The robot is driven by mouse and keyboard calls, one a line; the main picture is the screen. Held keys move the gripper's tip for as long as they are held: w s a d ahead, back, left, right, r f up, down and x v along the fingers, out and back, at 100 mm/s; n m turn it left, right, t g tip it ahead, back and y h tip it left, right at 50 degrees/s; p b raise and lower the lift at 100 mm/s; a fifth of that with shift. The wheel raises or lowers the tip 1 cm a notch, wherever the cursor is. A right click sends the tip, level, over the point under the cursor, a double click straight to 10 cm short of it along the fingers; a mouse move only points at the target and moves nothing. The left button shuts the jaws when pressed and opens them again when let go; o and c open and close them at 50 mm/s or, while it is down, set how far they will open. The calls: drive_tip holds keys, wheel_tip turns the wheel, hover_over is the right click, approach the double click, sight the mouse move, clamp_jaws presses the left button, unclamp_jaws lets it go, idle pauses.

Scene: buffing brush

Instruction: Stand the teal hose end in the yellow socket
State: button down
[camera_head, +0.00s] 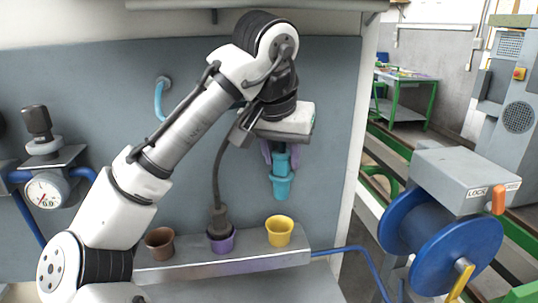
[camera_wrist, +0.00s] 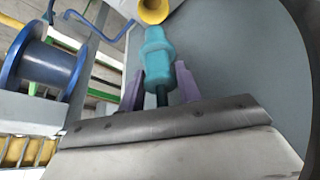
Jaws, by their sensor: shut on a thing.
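The teal hose end (camera_head: 282,178) hangs upright in my gripper (camera_head: 279,152), which is shut on it. In the wrist view the teal hose end (camera_wrist: 157,50) sits between the two purple fingers of my gripper (camera_wrist: 165,84). The yellow socket (camera_head: 279,231) stands at the right part of a grey ledge, below the hose end and apart from it. Its open mouth faces up. In the wrist view the yellow socket (camera_wrist: 153,11) shows at the top edge, beyond the hose end's tip and partly cut off.
A brown socket (camera_head: 160,243) and a purple socket (camera_head: 221,241) stand left on the grey ledge (camera_head: 240,262). A dark hose end (camera_head: 218,216) stands in the purple one, its hose rising behind my arm. A blue reel (camera_head: 440,245) stands at right. A gauge (camera_head: 47,190) is at left.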

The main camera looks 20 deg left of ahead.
sight(278, 191)
drive_tip(key=shift+a+f+b, duration=0.15)
drive_tip(key=shift+f+b, duration=1.8)
drive_tip(key=shift+f, duration=0.45)
drive_tip(key=shift+f, duration=0.15)
drive_tip(key=shift+f+b, duration=0.35)
drive_tip(key=shift+f, duration=0.2)
drive_tip(key=shift+f, duration=0.15)
drive_tip(key=shift+f+b, duration=0.6)
drive_tip(key=shift+f, duration=0.25)
drive_tip(key=shift+f, duration=0.2)
drive_tip(key=shift+f+b, duration=0.35)
drive_tip(key=shift+f, duration=0.25)
